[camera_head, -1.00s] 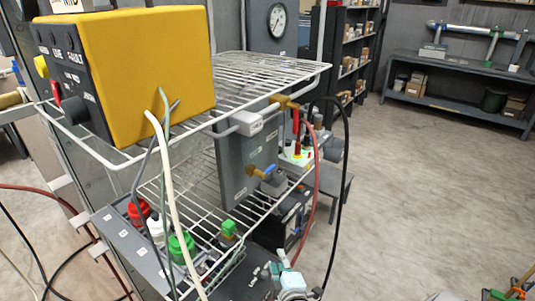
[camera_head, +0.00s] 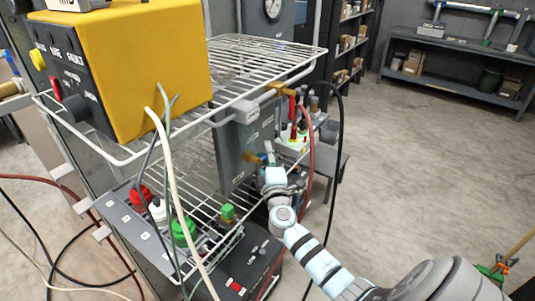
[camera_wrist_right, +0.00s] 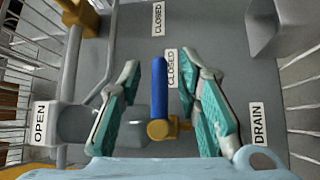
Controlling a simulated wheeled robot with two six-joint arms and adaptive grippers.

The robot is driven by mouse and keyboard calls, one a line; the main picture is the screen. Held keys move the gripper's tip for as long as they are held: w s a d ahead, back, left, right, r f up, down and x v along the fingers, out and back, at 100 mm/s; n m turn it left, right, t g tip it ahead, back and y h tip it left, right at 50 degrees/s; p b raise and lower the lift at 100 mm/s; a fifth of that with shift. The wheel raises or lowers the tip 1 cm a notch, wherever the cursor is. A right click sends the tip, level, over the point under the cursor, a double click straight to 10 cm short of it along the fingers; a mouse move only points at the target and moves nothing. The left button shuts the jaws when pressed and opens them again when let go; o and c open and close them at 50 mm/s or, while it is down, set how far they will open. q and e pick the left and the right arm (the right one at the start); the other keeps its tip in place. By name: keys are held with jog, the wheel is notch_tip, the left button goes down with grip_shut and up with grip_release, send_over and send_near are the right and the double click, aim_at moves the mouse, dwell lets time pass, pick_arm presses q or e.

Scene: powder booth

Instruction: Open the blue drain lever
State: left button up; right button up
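The blue drain lever (camera_wrist_right: 159,88) stands on a brass valve stem (camera_wrist_right: 162,129) in the right wrist view. Its tip points to the CLOSED label (camera_wrist_right: 171,68). An OPEN label (camera_wrist_right: 40,123) is at the left and a DRAIN label (camera_wrist_right: 257,123) at the right. My right gripper (camera_wrist_right: 160,80) is open, with one teal finger on each side of the lever and a gap to both. In the head view my right gripper (camera_head: 270,164) is at the grey panel (camera_head: 232,160) and largely covers the lever. My left gripper is not in view.
A red lever (camera_head: 292,108) on brass piping is above the drain valve. The wire shelf (camera_head: 265,58) carries a yellow control box (camera_head: 150,70). A red hose (camera_head: 310,150) and a black hose (camera_head: 342,140) hang right of the panel. Open floor lies farther right.

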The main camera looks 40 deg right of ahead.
grip_shut()
dwell(0.3)
